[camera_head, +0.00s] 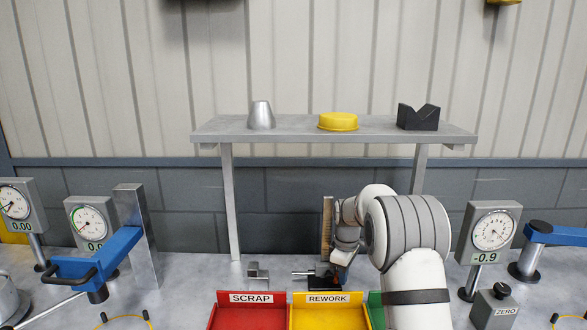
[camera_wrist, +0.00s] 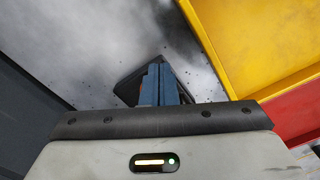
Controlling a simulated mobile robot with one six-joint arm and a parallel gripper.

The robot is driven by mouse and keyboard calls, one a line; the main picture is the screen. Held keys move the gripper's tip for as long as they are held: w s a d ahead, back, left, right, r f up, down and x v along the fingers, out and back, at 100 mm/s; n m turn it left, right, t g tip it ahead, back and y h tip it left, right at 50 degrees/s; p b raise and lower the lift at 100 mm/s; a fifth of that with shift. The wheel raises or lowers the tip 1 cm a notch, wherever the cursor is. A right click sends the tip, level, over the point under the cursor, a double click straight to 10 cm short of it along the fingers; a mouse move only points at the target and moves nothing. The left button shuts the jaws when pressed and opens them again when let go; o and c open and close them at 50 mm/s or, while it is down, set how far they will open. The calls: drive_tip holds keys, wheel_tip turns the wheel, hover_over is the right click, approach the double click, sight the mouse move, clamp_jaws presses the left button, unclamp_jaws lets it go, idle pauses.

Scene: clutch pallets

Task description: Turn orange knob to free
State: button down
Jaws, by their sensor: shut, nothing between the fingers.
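My gripper (camera_wrist: 159,72) shows in the wrist view with its two blue fingers together and nothing between them. Its fingertips are over a dark block (camera_wrist: 126,90) on the grey bench; whether they touch it I cannot tell. In the head view a small dark device (camera_head: 322,281) with a metal rod sits below my wrist, partly hidden by my arm. I cannot make out an orange knob in either view; a tiny reddish spot shows by the device, too small to identify.
A red SCRAP bin (camera_head: 249,298) and a yellow REWORK bin (camera_head: 328,298) stand in front of the device. A grey block (camera_head: 257,272) lies left of it. A raised shelf (camera_head: 285,130) is behind. Dial gauges (camera_head: 490,229) stand at both sides.

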drive_tip(key=shift+w+a, duration=0.1)
drive_tip(key=shift+w, duration=0.1)
idle(0.6)
drive_tip(key=shift+w+d+r+p, duration=0.15)
drive_tip(key=shift+w+d+p, duration=0.05)
drive_tip(key=shift+p, duration=0.15)
drive_tip(key=shift+w+d, duration=0.25)
drive_tip(key=shift+w, duration=0.15)
drive_tip(key=shift+s+d, duration=0.15)
drive_tip(key=shift+d, duration=0.15)
wheel_tip(320, 180, up, 6)
drive_tip(key=p, duration=0.4)
